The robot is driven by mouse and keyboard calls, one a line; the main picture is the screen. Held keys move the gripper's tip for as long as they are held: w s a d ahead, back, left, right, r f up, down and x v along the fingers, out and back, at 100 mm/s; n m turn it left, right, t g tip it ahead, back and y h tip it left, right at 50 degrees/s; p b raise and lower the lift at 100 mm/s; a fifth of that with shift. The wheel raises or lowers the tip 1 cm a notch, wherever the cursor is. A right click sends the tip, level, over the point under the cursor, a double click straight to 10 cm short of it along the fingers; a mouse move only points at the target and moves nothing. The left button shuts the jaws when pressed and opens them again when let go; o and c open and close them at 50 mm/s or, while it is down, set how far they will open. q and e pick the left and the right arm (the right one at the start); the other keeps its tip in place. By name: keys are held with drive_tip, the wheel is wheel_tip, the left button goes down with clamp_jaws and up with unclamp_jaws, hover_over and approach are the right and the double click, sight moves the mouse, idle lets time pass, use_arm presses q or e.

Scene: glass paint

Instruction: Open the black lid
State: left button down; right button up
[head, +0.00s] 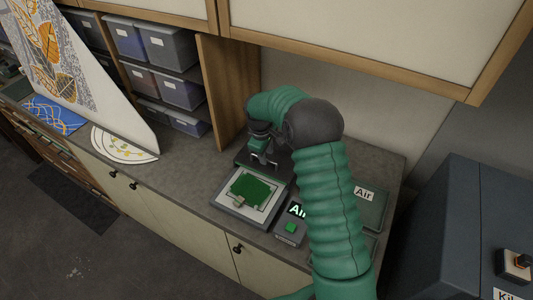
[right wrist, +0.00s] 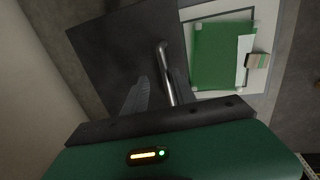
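The black lid (head: 248,160) lies tilted or flat on the counter behind the tray with the green sheet; I cannot tell which. In the right wrist view the lid (right wrist: 105,50) is a dark square plate with a shiny metal bar handle (right wrist: 165,65). My right gripper (head: 263,160) is over the lid, fingers pointing down. It looks open: in the right wrist view, a grey finger of the gripper (right wrist: 157,92) is left of the handle, with a gap between. The other finger is dark and hard to make out. Contact with the handle is unclear. My left gripper is not in view.
A tray (head: 226,201) with a green sheet (head: 250,187) lies in front of the lid. A small box with a green button (head: 291,227) stands right of it. A wooden panel (head: 222,88) and grey bins (head: 180,92) are left. Cabinets (head: 370,35) overhang the counter.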

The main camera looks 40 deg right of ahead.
drive_tip(key=shift+a+r, duration=0.2)
drive_tip(key=shift+a, duration=0.1)
wheel_tip(320, 180, up, 16)
drive_tip(key=s+a+b, duration=0.1)
drive_tip(key=a+b, duration=0.2)
drive_tip(key=shift+s+d, duration=0.1)
drive_tip(key=shift+d, duration=0.1)
drive_tip(key=s+a+f+m+t+y+b, duration=0.1)
drive_tip(key=s+a+f+b, duration=0.3)
drive_tip(key=s+a+f, duration=0.5)
drive_tip(key=s+a+f+m+y+b, duration=0.1)
drive_tip(key=s+a+f+m+b, duration=0.2)
drive_tip(key=s+a+f, duration=0.6)
wheel_tip(320, 180, down, 6)
drive_tip(key=shift+s+a+f+t+b, duration=0.15)
drive_tip(key=shift+s+a+t+b, duration=0.3)
drive_tip(key=shift+a, duration=0.45)
